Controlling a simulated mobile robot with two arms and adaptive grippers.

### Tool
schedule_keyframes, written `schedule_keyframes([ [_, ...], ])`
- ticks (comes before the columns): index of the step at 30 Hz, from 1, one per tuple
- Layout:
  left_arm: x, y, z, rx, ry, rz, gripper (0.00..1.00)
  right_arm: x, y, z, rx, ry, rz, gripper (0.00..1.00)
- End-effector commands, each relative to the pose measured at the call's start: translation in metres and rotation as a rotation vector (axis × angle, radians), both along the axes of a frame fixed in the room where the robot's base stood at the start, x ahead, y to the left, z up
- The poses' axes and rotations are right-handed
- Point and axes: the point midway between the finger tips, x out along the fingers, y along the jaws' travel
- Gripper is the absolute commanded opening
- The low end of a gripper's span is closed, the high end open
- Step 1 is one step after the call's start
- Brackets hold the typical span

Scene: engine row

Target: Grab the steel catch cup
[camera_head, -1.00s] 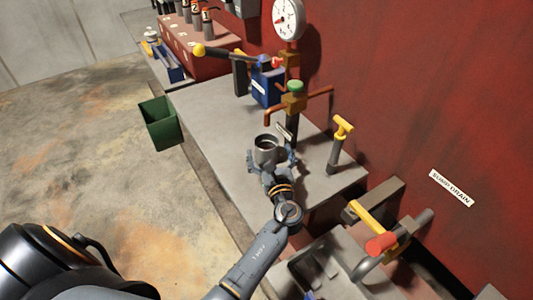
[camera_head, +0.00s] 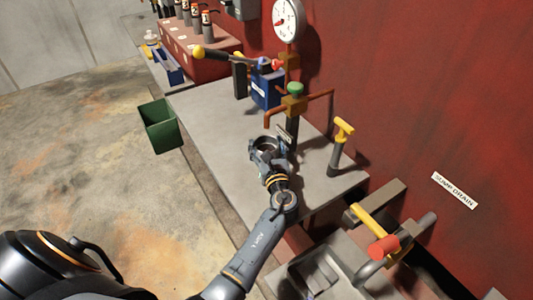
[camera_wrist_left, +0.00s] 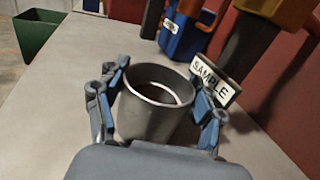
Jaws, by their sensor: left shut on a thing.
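The steel catch cup (camera_wrist_left: 155,108) stands upright on the grey bench top, open end up and looking empty. In the left wrist view my left gripper (camera_wrist_left: 160,100) has one blue-padded finger on each side of the cup and is shut on it. In the head view the cup (camera_head: 266,143) shows just beyond my left gripper (camera_head: 269,154), which hides part of its near side. My right gripper is not in view; a dark rounded arm part of mine shows at the lower left.
A "SAMPLE" sign (camera_wrist_left: 216,82) stands close at the cup's right. Behind it is a pipe valve with a green knob (camera_head: 295,89). A yellow-handled post (camera_head: 340,145) stands to the right. A green bin (camera_head: 160,125) is left of the bench. The bench's left part is clear.

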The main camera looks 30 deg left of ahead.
Motion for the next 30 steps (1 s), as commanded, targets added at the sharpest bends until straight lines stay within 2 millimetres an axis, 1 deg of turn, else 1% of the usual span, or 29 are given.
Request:
schedule_keyframes([
  [11, 0.000, 0.000, 0.007, 0.000, -0.003, 0.000, 0.27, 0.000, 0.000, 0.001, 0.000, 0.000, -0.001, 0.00],
  [14, 0.000, 0.000, 0.012, -0.001, -0.002, 0.000, 0.27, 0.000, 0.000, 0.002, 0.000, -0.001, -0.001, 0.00],
  [23, 0.000, 0.000, 0.036, -0.001, -0.003, 0.000, 0.27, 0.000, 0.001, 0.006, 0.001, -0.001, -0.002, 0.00],
  [30, -0.021, 0.012, 0.035, 0.001, -0.001, 0.000, 0.27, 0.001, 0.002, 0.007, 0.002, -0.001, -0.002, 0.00],
])
